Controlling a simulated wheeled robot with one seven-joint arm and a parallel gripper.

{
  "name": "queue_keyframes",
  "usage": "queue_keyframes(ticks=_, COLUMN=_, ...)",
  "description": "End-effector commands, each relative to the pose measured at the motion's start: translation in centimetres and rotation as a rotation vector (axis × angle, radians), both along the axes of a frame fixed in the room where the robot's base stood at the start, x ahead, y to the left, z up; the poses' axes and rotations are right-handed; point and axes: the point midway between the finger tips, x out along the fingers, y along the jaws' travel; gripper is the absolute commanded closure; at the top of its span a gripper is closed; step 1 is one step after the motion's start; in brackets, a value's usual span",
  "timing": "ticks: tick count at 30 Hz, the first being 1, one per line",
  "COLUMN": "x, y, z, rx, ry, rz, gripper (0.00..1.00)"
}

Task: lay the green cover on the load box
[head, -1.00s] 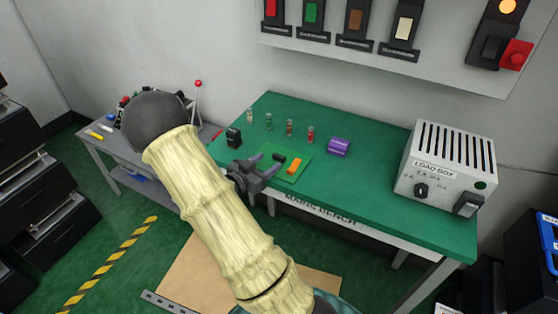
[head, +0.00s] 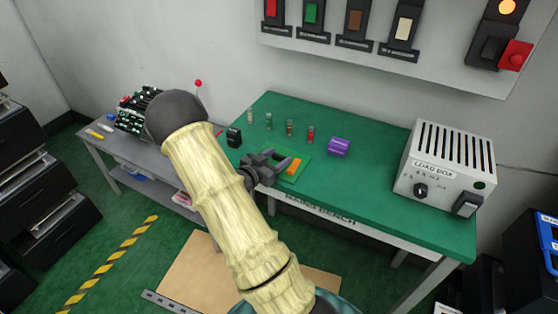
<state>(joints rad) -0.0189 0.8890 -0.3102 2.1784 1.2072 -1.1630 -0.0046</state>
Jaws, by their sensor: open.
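The load box (head: 440,175) is a light grey box with a slotted top, a black knob and a black switch. It stands at the right end of the green bench, and nothing lies on its top. A green plate (head: 311,13) sits in a black holder on the wall panel. A flat green mat (head: 297,176) lies on the bench. I cannot tell which green piece is the cover.
A purple block (head: 338,147), several small coloured vials (head: 289,129) and a black block (head: 233,136) are on the bench (head: 375,185). The wall panel (head: 450,65) hangs above. A grey side table (head: 105,145) stands left. The bench between mat and load box is clear.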

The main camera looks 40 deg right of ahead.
Motion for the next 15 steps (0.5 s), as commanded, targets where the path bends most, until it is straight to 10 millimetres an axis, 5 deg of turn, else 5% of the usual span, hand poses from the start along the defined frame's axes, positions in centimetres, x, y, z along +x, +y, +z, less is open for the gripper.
queue_keyframes(ticks=7, x=-0.01, y=0.03, z=0.01, rx=0.000, ry=0.000, rz=0.000, gripper=0.50)
queue_keyframes(ticks=12, x=-0.01, y=0.03, z=0.00, rx=0.000, ry=0.000, rz=0.000, gripper=0.84)
queue_keyframes(ticks=15, x=0.00, y=0.02, z=0.03, rx=-0.001, ry=0.000, rz=0.000, gripper=0.88)
